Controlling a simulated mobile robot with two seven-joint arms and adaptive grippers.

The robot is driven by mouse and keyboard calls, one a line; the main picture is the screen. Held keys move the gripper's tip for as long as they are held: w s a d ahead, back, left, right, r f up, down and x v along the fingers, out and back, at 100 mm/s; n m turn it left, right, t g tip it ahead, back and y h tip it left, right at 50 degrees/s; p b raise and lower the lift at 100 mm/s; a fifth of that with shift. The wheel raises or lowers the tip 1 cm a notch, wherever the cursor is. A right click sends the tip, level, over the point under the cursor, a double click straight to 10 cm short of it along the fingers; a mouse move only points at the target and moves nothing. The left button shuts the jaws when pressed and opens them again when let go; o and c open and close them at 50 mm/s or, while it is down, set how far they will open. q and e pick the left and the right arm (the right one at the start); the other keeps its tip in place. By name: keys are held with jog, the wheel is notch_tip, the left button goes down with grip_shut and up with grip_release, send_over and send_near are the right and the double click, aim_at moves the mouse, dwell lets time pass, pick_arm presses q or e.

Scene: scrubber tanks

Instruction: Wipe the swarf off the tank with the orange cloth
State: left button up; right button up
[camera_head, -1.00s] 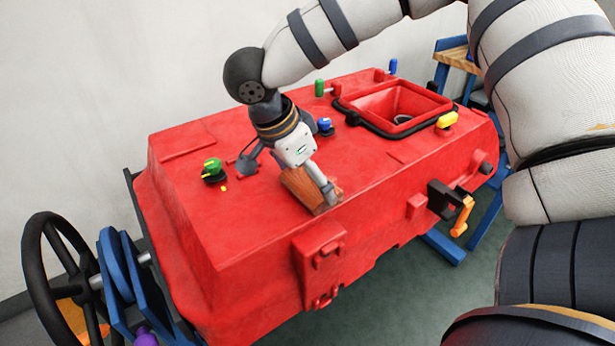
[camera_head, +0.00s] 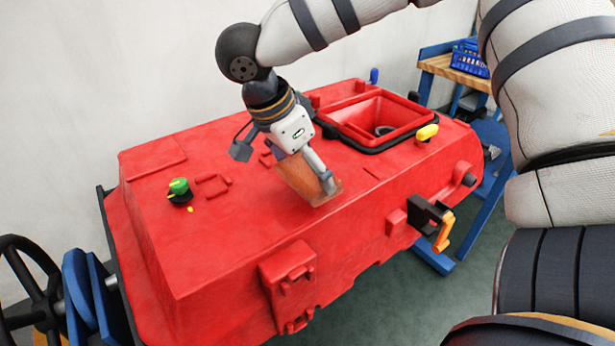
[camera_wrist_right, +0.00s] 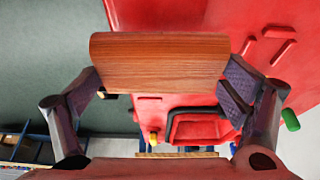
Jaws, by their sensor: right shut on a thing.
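The red tank (camera_head: 220,230) fills the middle of the head view. My right gripper (camera_head: 318,178) is over its top near the front edge, shut on a flat brown-orange block with wood grain (camera_head: 300,180). In the wrist view the same block (camera_wrist_right: 160,55) sits between the two fingers of the right gripper (camera_wrist_right: 160,75). The block's lower edge is at or just above the tank top; contact cannot be told. No cloth can be made out. A tiny yellow speck (camera_head: 190,209) lies by the green knob; whether it is swarf is unclear. My left gripper is out of view.
A green knob (camera_head: 178,187), a square black-rimmed opening (camera_head: 385,115) and a yellow handle (camera_head: 427,132) stand on the tank top. An orange crank (camera_head: 443,232) juts from its front. A dark handwheel (camera_head: 30,285) is at left. A bench with a blue basket (camera_head: 470,58) stands behind.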

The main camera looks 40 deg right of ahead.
jog(key=shift+d+r, duration=0.1)
jog(key=shift+r, duration=2.2)
